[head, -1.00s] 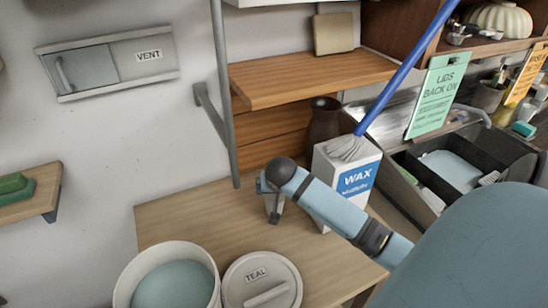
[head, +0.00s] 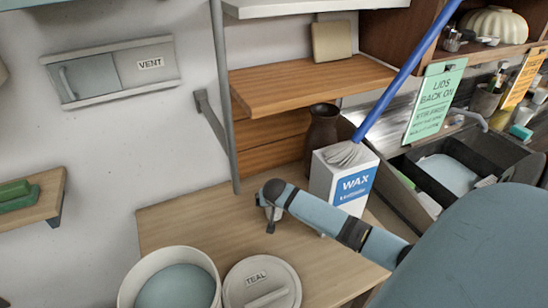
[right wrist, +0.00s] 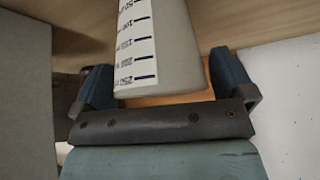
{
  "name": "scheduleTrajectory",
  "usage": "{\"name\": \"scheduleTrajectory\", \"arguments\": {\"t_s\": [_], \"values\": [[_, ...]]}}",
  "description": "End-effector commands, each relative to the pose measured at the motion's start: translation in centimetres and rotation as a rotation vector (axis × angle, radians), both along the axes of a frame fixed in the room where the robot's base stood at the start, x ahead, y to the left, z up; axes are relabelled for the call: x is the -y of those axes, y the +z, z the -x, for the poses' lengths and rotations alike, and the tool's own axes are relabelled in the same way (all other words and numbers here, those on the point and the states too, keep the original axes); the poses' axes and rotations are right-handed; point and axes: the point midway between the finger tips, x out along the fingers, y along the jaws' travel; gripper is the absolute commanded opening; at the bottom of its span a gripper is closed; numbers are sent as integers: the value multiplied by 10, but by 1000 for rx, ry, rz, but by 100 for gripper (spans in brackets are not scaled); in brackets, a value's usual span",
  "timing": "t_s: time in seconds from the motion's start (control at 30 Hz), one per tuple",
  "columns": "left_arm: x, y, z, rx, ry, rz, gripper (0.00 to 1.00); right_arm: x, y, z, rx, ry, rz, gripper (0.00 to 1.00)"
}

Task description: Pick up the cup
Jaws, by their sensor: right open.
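The cup (right wrist: 180,50) shows in the right wrist view as a pale grey body with a white measuring strip marked in numbers. It stands between the two blue fingers of my right gripper (right wrist: 161,65), which are open, with visible room on the left side; I cannot tell whether the right finger touches it. In the head view, my right gripper (head: 271,218) is low over the wooden table, left of the wax box. I cannot make out the cup in that view. My left gripper is not in view.
The wax box (head: 345,183) stands just right of the gripper, a dark vase (head: 321,130) behind it. A teal glaze bucket (head: 134,272) and a lid labelled TEAL (head: 258,271) are at the front. The table's left part (head: 190,225) is clear.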

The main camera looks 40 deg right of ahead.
Motion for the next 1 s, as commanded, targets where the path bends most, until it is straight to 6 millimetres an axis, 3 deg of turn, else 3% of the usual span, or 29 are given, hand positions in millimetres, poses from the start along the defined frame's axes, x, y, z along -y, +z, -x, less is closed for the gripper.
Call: {"name": "scheduleTrajectory", "arguments": {"t_s": [0.17, 0.37, 0.77, 0.87, 1.0], "values": [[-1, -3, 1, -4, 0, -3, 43, 0, 0, 0, 1, 1, -1, 100], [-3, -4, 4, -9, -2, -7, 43, 0, 0, 0, 1, 1, -1, 55], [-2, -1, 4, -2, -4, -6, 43, 0, 6, -1, 3, 1, 0, 55], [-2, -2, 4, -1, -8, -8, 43, 0, 16, -1, 2, 2, 0, 55], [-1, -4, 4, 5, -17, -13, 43, 0, 44, -1, 6, 1, 1, 55]]}}
